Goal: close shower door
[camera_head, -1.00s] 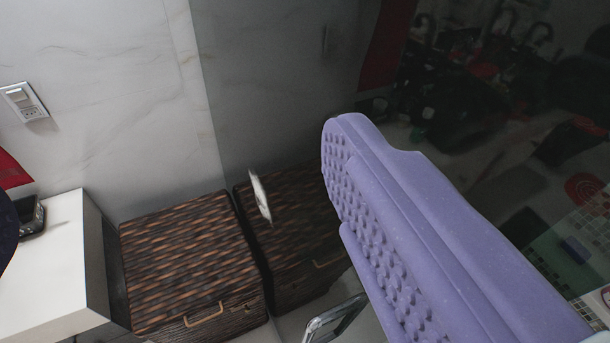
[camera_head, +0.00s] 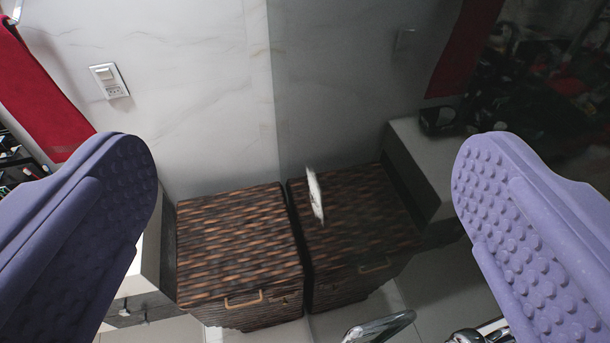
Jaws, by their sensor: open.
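A dark, glossy panel, which looks like the glass shower door (camera_head: 440,185), fills the right half of the view and mirrors the wall, the red towel and the basket. Its boundary runs down near the middle of the picture. A chrome bar like a handle (camera_head: 380,328) shows at the bottom edge, partly cut off; I cannot tell for sure that it belongs to the door. My gripper (camera_head: 305,160) is open, with one purple studded finger at each side. Nothing is between the fingers, and neither visibly touches the panel or the bar.
A brown wicker basket (camera_head: 238,245) stands against the marble wall. A white cabinet (camera_head: 148,262) is partly hidden behind the left finger. A red towel (camera_head: 42,100) hangs at left, and a wall socket (camera_head: 109,81) is beside it. A small white object (camera_head: 315,195) shows near the panel boundary.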

